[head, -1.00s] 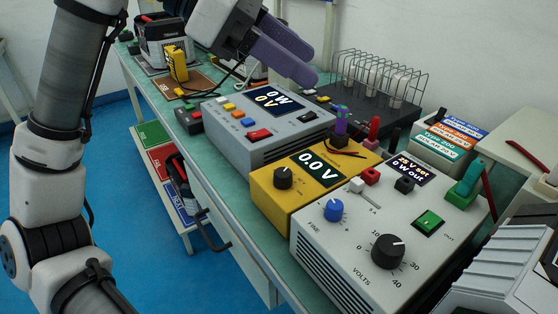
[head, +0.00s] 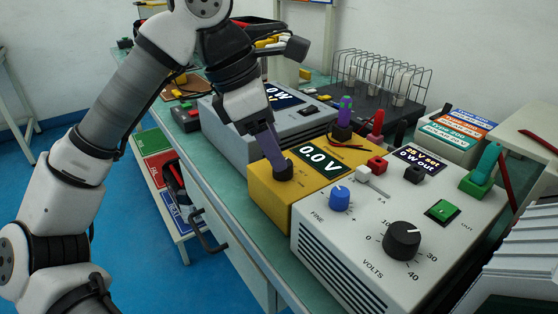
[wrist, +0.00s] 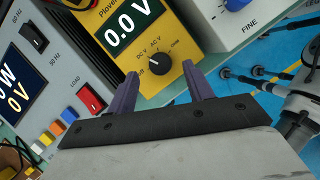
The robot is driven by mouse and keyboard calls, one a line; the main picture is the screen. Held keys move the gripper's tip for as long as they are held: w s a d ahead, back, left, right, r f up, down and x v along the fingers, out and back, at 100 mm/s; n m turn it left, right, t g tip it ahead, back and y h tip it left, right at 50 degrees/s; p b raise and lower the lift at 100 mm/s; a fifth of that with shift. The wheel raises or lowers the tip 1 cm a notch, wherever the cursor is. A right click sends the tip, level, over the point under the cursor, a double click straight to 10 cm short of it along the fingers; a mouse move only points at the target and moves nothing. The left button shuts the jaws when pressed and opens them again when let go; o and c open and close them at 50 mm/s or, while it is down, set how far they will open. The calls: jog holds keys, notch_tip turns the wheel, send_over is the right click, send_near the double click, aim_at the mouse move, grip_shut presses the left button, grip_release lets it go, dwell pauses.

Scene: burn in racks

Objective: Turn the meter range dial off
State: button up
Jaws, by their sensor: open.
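The yellow meter (head: 262,188) stands on the bench between two grey instruments, its display reading 0.0 V. Its black range dial (wrist: 160,64) shows in the wrist view with a white pointer line, among labels such as DC V and AC V; the pointer aims up and left there. In the head view the dial (head: 283,170) is partly covered by a finger. My gripper (wrist: 163,82) is open, its two purple fingers spread to either side of the dial in the picture, with gaps on both sides. I cannot tell whether the fingertips reach down to dial height.
A white supply (head: 345,245) with a blue knob and a black VOLTS knob stands close on the right. A grey load box (head: 225,135) with a red button stands behind left. A wire rack (head: 380,75) is at the back.

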jog(key=shift+x, duration=1.55)
jog(key=c, duration=1)
